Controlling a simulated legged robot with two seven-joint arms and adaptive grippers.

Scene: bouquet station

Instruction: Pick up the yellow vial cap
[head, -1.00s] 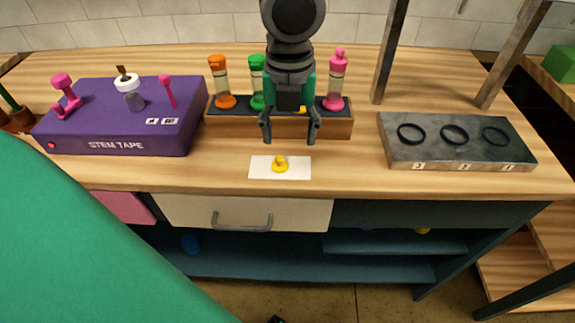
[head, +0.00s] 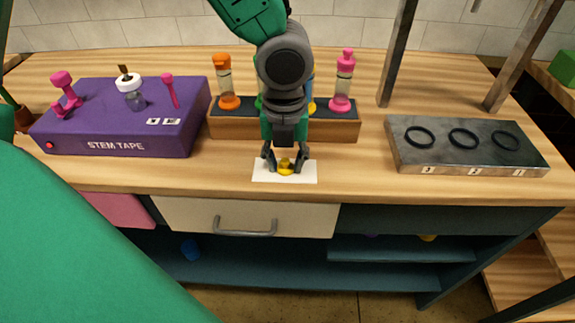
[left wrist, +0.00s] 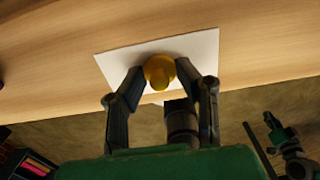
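The yellow vial cap (head: 286,167) sits on a white card (head: 305,176) near the front edge of the table. My left gripper (head: 285,168) is lowered over it, with one finger on each side of the cap. In the left wrist view the yellow cap (left wrist: 160,70) lies between the two fingertips (left wrist: 160,74). The fingers stand apart, and I cannot tell whether they touch the cap. My right gripper is not in view in the head view; a large green arm part fills the lower left.
A wooden rack (head: 235,125) with orange, green and pink-capped vials stands just behind the gripper. A purple stem tape box (head: 110,130) is at left. A grey block (head: 470,158) with black rings is at right. A drawer handle (head: 245,228) is below the edge.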

